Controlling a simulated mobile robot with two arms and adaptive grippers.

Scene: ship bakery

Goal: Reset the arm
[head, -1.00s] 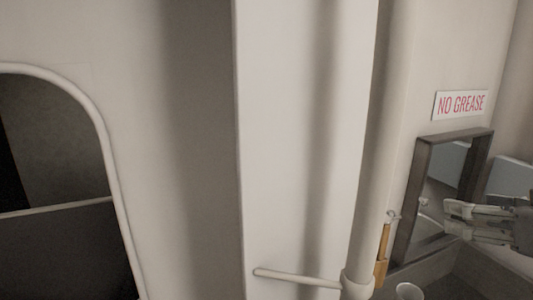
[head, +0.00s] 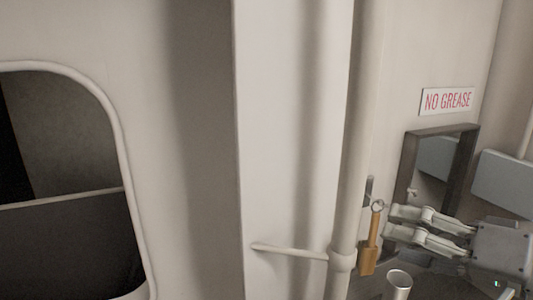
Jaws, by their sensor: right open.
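My right gripper (head: 390,222) comes in from the right edge at the lower right. Its two fingers point left and are apart, with nothing between them. The fingertips are close to the right of a wooden-handled tool (head: 370,245) that hangs by a ring at the pipe; I cannot tell whether they touch it. My left gripper is not in view.
A dark-framed mirror or opening (head: 455,160) is behind the gripper, under a NO GREASE sign (head: 447,101). A pale cup (head: 399,281) stands below. A vertical pipe (head: 352,150) and a rail (head: 290,251) are left of it. A rounded opening (head: 75,180) is at the far left.

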